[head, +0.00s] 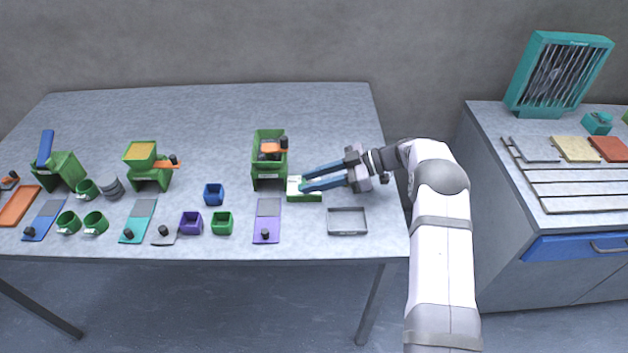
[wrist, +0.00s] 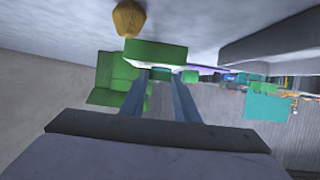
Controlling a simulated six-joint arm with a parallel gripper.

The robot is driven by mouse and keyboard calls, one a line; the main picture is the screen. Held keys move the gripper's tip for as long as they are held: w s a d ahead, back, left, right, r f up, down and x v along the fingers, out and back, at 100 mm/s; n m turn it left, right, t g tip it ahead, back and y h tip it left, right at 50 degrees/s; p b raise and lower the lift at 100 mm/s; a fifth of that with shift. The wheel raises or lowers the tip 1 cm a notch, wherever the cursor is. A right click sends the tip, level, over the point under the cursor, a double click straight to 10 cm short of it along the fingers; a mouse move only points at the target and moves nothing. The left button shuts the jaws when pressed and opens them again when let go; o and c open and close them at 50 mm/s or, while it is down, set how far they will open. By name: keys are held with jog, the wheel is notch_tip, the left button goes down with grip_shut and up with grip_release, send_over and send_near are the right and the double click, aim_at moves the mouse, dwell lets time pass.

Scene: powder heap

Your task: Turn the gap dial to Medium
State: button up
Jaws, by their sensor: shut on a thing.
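A low green box with a pale top (head: 306,196) stands near the table's right side, just right of a taller green hopper unit (head: 266,180). My gripper (head: 303,183) reaches in from the right, with its two blue fingers over the low box. The fingers are shut on a small part there, which I take to be the gap dial; they mostly hide it. In the wrist view, my gripper (wrist: 158,88) has a small green part (wrist: 160,74) between its fingertips, against a larger green body (wrist: 160,52). No dial marking or setting can be read.
A grey tray (head: 347,232) lies in front of my gripper. A purple scraper-like piece (head: 267,230), a green cup (head: 222,222) and a blue cup (head: 213,194) stand to the left. More green units stand farther left. The table behind the hopper is clear.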

jog(key=o, duration=1)
jog(key=shift+o, duration=0.2)
jog(key=b+v, duration=0.2)
jog(key=v, duration=0.4)
jog(key=shift+d, duration=0.15)
jog(key=shift+d+r, duration=0.3)
jog(key=shift+d, duration=0.15)
